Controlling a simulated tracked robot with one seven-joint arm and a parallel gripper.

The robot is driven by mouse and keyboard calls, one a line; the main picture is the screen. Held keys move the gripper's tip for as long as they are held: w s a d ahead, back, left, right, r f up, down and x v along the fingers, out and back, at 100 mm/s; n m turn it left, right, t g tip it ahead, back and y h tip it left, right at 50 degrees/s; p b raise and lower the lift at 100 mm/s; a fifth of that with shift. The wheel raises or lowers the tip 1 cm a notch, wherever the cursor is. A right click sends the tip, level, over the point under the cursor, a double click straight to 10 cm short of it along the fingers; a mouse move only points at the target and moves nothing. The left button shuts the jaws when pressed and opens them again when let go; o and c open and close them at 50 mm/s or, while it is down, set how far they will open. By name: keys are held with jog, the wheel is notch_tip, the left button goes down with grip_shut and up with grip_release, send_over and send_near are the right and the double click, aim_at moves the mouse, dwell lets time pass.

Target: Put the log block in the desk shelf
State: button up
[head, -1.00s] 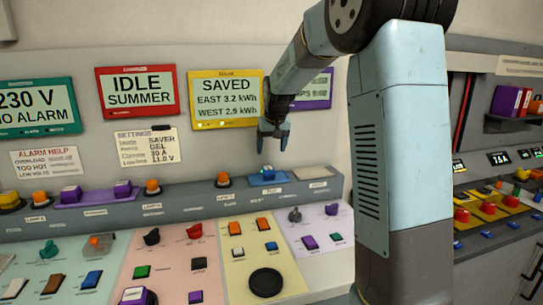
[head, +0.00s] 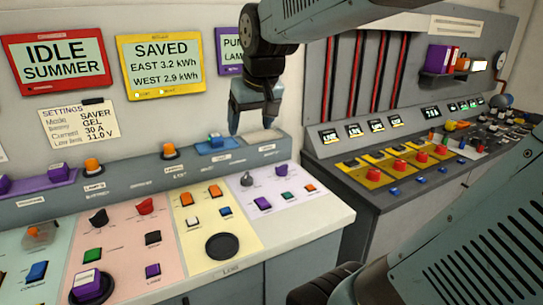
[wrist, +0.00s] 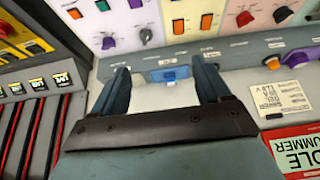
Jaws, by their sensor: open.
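My gripper (head: 254,128) is open and empty, fingers down, in front of the wall panel near the right end of the ledge. In the wrist view its two fingers (wrist: 162,82) stand wide apart with nothing between them. I cannot tell for sure which thing is the log block. A purple block and a red block (head: 459,58) stand on a small dark wall shelf (head: 436,78) at the right. A blue piece on a blue tray (head: 213,147) lies on the ledge left of my gripper; the tray also shows in the wrist view (wrist: 180,74). No shelf is clearly marked as the desk shelf.
A sloped control desk (head: 287,232) with buttons and knobs fills the lower left. A second console (head: 385,176) with red and yellow switches stands at the right, past a gap. Wall displays (head: 160,67) hang behind.

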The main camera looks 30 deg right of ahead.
jog(key=s+f, duration=0.3)
jog(key=s, duration=0.8)
jog(key=shift+a+f, duration=0.15)
jog(key=shift+f, duration=0.15)
dwell(0.4)
